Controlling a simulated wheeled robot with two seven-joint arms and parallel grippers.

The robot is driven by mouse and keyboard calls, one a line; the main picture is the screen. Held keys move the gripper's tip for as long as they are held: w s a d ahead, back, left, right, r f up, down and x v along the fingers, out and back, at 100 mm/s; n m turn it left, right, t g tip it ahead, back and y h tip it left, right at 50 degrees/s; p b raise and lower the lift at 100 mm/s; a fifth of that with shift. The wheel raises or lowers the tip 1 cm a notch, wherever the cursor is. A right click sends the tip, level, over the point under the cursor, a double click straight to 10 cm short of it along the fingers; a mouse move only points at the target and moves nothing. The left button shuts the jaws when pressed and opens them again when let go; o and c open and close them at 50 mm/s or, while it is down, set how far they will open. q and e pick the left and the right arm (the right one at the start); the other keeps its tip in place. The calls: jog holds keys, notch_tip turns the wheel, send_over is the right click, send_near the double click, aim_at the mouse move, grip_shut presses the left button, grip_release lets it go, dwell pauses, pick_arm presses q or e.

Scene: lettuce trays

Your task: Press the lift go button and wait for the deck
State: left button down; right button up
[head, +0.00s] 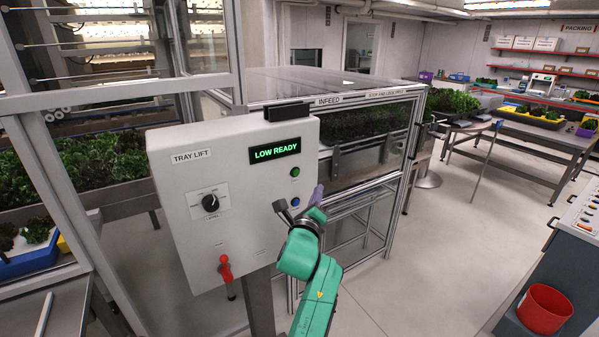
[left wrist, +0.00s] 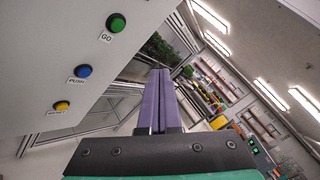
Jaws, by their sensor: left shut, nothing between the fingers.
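The grey tray lift control box (head: 240,235) stands upright on a post, and its display (head: 275,151) reads LOW READY in green. The green go button (head: 294,171) is on its right side; in the left wrist view the GO button (left wrist: 117,22) is at upper left. My left gripper (head: 318,188), with purple fingers, is beside the box's right edge, close to the blue button (head: 295,201). In the left wrist view its fingers (left wrist: 160,72) are together and empty, pointing past the panel, apart from the GO button. My right gripper is not in view. I cannot pick out the lift deck with certainty.
A selector knob (head: 210,203) and a red lever (head: 225,268) are on the same panel. A yellow button (left wrist: 62,106) shows below the blue one. The framed infeed enclosure (head: 345,100), holding lettuce, stands behind the box. Open floor (head: 430,240) lies to the right.

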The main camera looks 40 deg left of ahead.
aim_at(296, 173)
pick_arm(q)
jog(key=shift+d, duration=0.15)
jog(key=shift+w+a+p, duration=0.1)
jog(key=shift+w+a, duration=0.35)
jog(key=shift+a, duration=1)
jog(key=shift+w+a+p, duration=0.1)
jog(key=shift+w+a, duration=0.3)
jog(key=shift+a, duration=1.05)
jog(key=shift+w+a+p, duration=0.1)
jog(key=shift+w+a, duration=0.35)
jog(key=shift+a, duration=1)
jog(key=shift+w+a, duration=0.1)
jog(key=shift+a, duration=0.25)
